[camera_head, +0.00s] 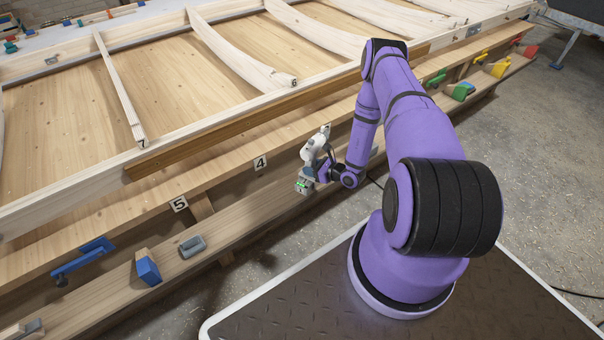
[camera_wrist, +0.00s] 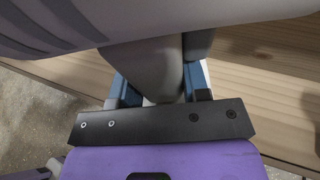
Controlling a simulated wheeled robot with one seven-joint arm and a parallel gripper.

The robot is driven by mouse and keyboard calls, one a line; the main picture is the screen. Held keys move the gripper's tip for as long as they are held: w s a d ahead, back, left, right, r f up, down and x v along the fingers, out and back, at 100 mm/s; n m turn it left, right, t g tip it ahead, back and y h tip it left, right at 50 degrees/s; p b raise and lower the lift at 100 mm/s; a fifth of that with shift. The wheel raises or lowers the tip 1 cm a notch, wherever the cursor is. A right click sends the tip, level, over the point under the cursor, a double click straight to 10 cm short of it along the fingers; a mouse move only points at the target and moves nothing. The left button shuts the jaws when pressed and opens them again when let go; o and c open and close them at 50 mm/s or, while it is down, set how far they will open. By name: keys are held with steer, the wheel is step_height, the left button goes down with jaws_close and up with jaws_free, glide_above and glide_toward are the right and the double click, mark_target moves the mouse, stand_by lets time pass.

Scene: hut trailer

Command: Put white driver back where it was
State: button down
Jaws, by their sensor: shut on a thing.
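The white driver (camera_head: 315,150) is a pale grey-white power tool with a grey lower end that shows a small green spot. From these views I cannot tell whether the driver touches the ledge.
The long wooden workbench (camera_head: 225,178) carries a slatted frame and number labels. Yellow, green and red clamps are at the right.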

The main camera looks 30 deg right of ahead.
mark_target(302, 173)
steer(key=shift+w+a+f, duration=0.1)
steer(key=shift+w+a, duration=0.9)
steer(key=shift+a, duration=0.15)
steer(key=shift+w+a+f, duration=0.15)
steer(key=shift+f, duration=0.6)
steer(key=shift+w+a+f, duration=0.1)
steer(key=shift+a+f, duration=0.05)
steer(key=shift+f, duration=0.9)
steer(key=shift+f, duration=0.15)
steer(key=c, duration=0.6)
jaws_free()
steer(key=shift+s+d+r, duration=0.15)
steer(key=shift+s+r, duration=0.05)
steer(key=v, duration=1.1)
steer(key=shift+s, duration=0.35)
